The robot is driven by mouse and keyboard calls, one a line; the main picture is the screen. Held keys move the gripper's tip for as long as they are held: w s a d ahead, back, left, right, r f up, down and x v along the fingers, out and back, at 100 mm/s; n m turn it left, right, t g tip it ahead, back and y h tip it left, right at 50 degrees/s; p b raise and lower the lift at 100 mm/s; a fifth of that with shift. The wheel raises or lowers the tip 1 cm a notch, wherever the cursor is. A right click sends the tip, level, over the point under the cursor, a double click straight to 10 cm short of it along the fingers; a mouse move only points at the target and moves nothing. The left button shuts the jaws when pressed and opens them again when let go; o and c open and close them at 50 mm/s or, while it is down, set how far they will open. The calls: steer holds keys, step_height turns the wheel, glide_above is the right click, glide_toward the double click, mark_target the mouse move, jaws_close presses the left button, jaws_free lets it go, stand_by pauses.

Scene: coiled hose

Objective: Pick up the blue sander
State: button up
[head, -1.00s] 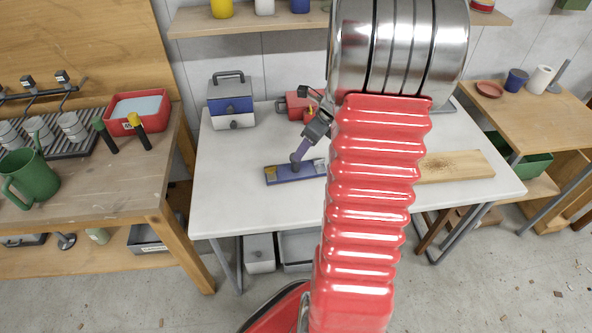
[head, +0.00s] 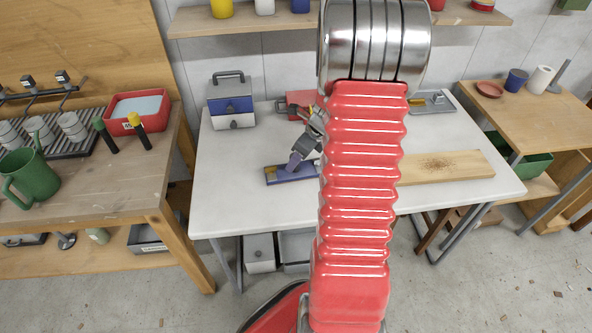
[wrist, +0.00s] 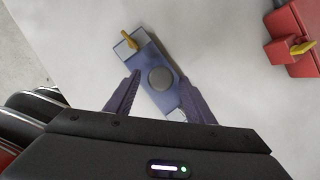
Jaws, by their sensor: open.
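The blue sander (head: 285,174) lies on the white table in the head view, its right part hidden behind my arm. In the wrist view the blue sander (wrist: 150,55) shows a grey round knob (wrist: 160,78) and a yellow part (wrist: 132,41) at its far end. My gripper (head: 294,162) is open and points down at the sander. In the wrist view my gripper (wrist: 160,79) has one purple finger on each side of the sander, with the knob between the tips. I cannot tell whether the fingers touch it.
A red tool (wrist: 293,38) with a yellow part lies to the right in the wrist view. A grey and blue box (head: 231,101) stands at the back left of the table (head: 225,190). A wooden board (head: 455,166) lies to the right. The table's front left is clear.

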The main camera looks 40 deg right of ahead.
steer(key=shift+x, duration=1.35)
steer(key=shift+c, duration=0.2)
steer(key=c, duration=1.2)
steer(key=shift+r, duration=0.1)
step_height(320, 180, up, 10)
steer(key=shift+f, duration=0.1)
